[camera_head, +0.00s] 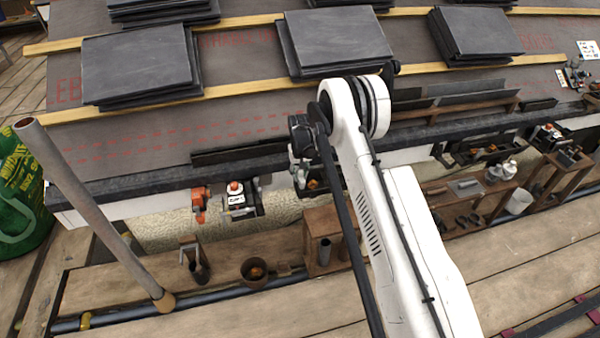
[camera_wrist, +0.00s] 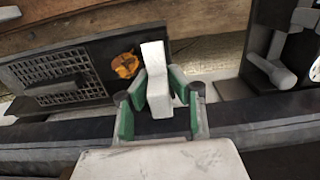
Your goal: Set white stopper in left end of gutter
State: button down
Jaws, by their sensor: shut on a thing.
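In the wrist view, my gripper (camera_wrist: 160,98) is shut on a white angled piece, the white stopper (camera_wrist: 156,75), between its green-padded fingers. The stopper's lower part sits between the pads and its upper part sticks out beyond them. A long dark channel, apparently the gutter (camera_wrist: 60,145), runs across the lower wrist view, partly hidden behind the gripper. In the head view, the dark gutter edge (camera_head: 130,182) runs along the roof's lower side. My arm covers part of it, and the stopper cannot be made out clearly there. Contact between stopper and gutter cannot be told.
A dark grated box (camera_wrist: 60,75) and an orange part (camera_wrist: 125,65) lie close beyond the gripper. Stacks of slates (camera_head: 140,65) rest on the roof battens. A wooden holder (camera_head: 322,240) and a pot (camera_head: 254,272) stand below the eave. A pole (camera_head: 95,215) slants at left.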

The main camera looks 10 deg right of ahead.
jog(key=shift+f+b, duration=1.25)
jog(key=shift+f, duration=0.75)
jog(key=shift+b, duration=0.5)
dwell(0.4)
jog(key=c, duration=1.2)
grip_release()
jog(key=shift+o, duration=0.2)
jog(key=shift+r+p, duration=1.65)
jog(key=shift+r, duration=2.8)
